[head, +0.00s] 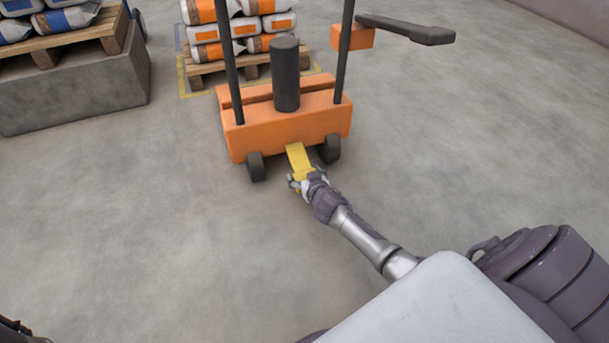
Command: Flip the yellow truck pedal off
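The yellow pedal (299,158) sticks out low from the front of the orange pallet truck (290,125), between its two small black wheels. My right gripper (300,180) is at the near end of the pedal, touching it or very close to it. Its fingers are small here and partly hidden by the wrist, so I cannot tell whether they are open or shut. My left gripper is not in view; only a dark bit of my body shows at the bottom left corner.
The truck has dark uprights, a black cylinder (285,75) and a dark handle (407,29) reaching right. Behind it, a pallet (207,74) holds stacked bags. A grey block (75,91) with another loaded pallet stands at the upper left. The floor around is clear.

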